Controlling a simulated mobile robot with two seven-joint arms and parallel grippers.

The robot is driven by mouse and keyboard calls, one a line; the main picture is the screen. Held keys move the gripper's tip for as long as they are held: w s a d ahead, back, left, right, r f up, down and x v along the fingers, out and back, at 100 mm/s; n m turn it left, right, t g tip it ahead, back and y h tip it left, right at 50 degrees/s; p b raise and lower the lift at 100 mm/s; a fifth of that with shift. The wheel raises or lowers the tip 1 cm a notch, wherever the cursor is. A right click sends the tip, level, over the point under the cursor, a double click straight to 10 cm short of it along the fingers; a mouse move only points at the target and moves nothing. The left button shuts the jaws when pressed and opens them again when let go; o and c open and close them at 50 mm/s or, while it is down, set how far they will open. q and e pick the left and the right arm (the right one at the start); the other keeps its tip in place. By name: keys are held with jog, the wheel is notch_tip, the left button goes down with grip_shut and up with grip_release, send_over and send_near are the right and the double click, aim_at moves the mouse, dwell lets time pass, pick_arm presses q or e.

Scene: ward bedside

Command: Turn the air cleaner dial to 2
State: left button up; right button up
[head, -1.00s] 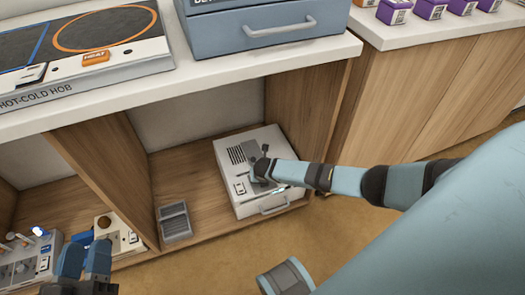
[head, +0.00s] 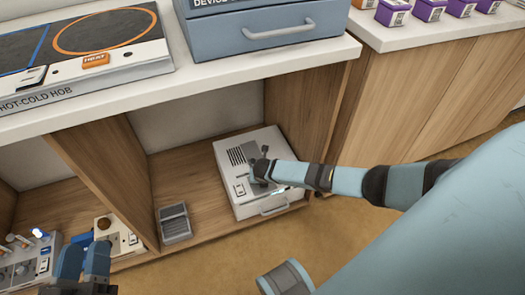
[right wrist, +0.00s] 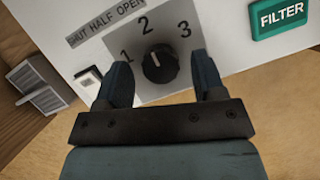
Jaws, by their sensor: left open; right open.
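The air cleaner is a white box with a grille (head: 238,156) on the shelf's lower floor. In the right wrist view its black dial (right wrist: 160,64) sits on a grey plate marked 1, 2 and 3. The pale mark on the dial is small and seems to point up, slightly left, near the 2 (right wrist: 146,25). My right gripper (right wrist: 161,72) is open, with one finger on each side of the dial; I cannot tell whether they touch it. In the head view my arm and gripper (head: 262,170) hide the dial. My left gripper (head: 84,258) is open and empty at the lower left.
A green FILTER button (right wrist: 281,16) is on the same face. A small grey ribbed item (head: 174,222) lies left of the air cleaner. A wooden divider (head: 108,175) stands further left, and the white counter (head: 215,78) overhangs the shelf.

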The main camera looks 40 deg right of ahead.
jog(key=p+v, duration=0.2)
jog(key=v, duration=0.4)
jog(key=shift+d+p, duration=0.1)
jog(key=shift+p, duration=0.25)
pick_arm(q)
jog(key=shift+a+f+g+y+p, duration=0.35)
jog(key=shift+a+f+y, duration=0.1)
jog(key=shift+f, duration=0.25)
jog(key=shift+a+f+g+y+p, duration=0.4)
jog(key=shift+f+y, duration=0.1)
jog(key=shift+f, duration=0.2)
jog(key=shift+a+f+g+y+p, duration=0.35)
jog(key=shift+a+f+y, duration=0.1)
jog(key=shift+f, duration=0.25)
pick_arm(e)
jog(key=v, duration=0.7)
jog(key=shift+s, duration=0.1)
